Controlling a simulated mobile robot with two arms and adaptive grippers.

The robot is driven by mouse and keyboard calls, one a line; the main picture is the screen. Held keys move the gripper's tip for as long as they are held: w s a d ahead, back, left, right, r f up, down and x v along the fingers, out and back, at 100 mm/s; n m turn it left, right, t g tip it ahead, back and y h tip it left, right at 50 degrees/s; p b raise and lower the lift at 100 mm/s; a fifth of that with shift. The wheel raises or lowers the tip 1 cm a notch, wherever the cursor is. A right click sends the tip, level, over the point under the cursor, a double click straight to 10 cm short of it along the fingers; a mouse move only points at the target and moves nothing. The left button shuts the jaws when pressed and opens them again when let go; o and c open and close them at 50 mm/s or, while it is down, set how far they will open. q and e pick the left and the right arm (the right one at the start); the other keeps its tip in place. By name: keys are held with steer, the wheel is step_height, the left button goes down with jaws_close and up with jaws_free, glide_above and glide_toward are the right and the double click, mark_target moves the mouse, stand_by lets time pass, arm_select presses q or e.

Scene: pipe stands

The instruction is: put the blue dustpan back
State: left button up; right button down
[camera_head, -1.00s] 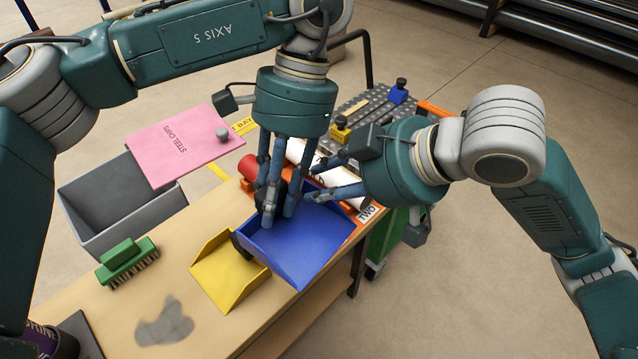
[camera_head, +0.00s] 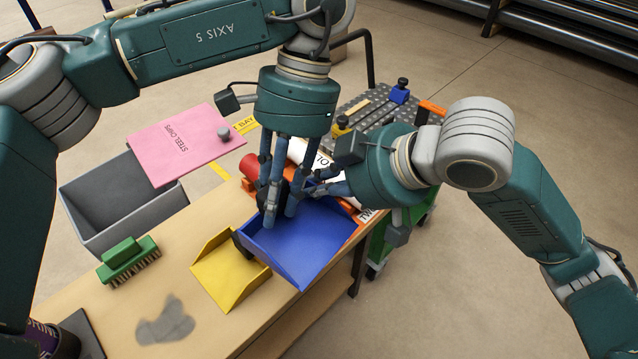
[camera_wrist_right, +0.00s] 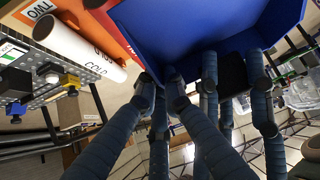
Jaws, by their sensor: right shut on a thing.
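The blue dustpan (camera_head: 305,242) is at the right end of the bench, next to the yellow dustpan, and looks raised over the bench edge. My left gripper (camera_head: 279,212) points down with its fingers on either side of the dark handle part at the dustpan's back. My right gripper (camera_head: 309,189) reaches in from the right and is shut on the dustpan's back side wall. In the right wrist view the dustpan (camera_wrist_right: 205,35) fills the top, with right fingertips at its lower corner and left fingers around the dark handle (camera_wrist_right: 232,72).
The yellow dustpan (camera_head: 228,270), a green brush (camera_head: 128,260) and a grey stain (camera_head: 166,322) are on the bench (camera_head: 110,310). A grey bin (camera_head: 85,215) with a pink lid (camera_head: 175,145) stands behind. A red and white roll and a perforated cart top (camera_head: 370,118) lie beyond.

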arm_select(q)
steer(key=o, duration=0.4)
steer(key=shift+o, duration=0.2)
steer(key=shift+r, duration=0.1)
steer(key=v, duration=1.1)
steer(key=shift+w+r, duration=0.2)
steer(key=shift+r, duration=0.15)
steer(key=shift+d, duration=0.1)
